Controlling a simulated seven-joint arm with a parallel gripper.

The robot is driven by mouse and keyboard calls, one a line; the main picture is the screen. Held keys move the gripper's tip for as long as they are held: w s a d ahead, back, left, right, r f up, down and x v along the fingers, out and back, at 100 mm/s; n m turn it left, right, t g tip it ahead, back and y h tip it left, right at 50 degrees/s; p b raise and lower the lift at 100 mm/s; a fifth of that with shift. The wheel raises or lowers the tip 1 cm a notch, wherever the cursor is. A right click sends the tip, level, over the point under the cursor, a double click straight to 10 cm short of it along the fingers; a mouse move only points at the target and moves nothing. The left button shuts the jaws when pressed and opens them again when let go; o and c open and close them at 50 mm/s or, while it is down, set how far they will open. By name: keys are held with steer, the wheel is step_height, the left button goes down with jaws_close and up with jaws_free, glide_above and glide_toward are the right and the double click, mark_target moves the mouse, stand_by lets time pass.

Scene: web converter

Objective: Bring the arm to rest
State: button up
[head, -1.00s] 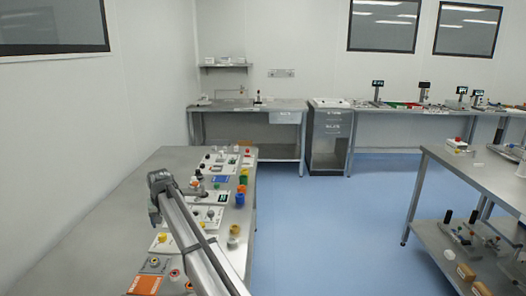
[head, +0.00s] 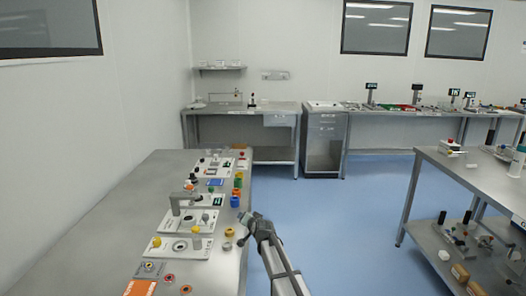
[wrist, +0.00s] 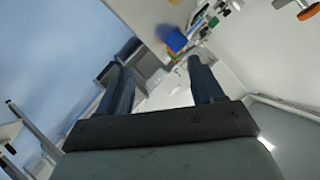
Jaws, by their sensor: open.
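My gripper (wrist: 160,67) shows in the wrist view with its two dark fingers well apart and nothing between them. My arm (head: 272,250) rises from the bottom of the head view, at the right edge of the left steel bench (head: 95,235), over the aisle. Its visible end bends over beside the bench edge. The fingers cannot be made out in the head view. The wrist view is tilted and shows the blue floor, white wall and distant coloured items beyond the fingers.
The bench carries panels with knobs and buttons (head: 182,245), coloured cups (head: 236,192) and an orange plate (head: 140,288) near its front. The blue floor (head: 335,225) is clear between this bench and the right bench (head: 470,180). More benches line the back wall.

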steer(key=s+d+f+n+g+h, duration=0.1)
steer(key=s+d+f+g, duration=0.3)
steer(key=s+f, duration=0.65)
steer(key=s+d+f+g+h, duration=0.1)
steer(key=s+d+f+g, duration=0.1)
steer(key=s+d+f, duration=0.65)
steer(key=s+d+f+n+g, duration=0.1)
steer(key=s+d+f+g, duration=0.1)
steer(key=s+f, duration=1.05)
steer(key=s+d+f+g, duration=0.3)
steer(key=s+f, duration=0.1)
steer(key=s, duration=0.9)
steer(key=s+d+f+n+g+h, duration=0.1)
steer(key=s+d+f+g, duration=0.2)
steer(key=s, duration=1)
steer(key=s+d+f+g+h, duration=0.1)
steer(key=s+f+g, duration=0.3)
steer(key=s, duration=0.9)
steer(key=shift+d+f+n+g, duration=0.3)
steer(key=shift+d+f+n, duration=0.1)
steer(key=shift+d, duration=0.5)
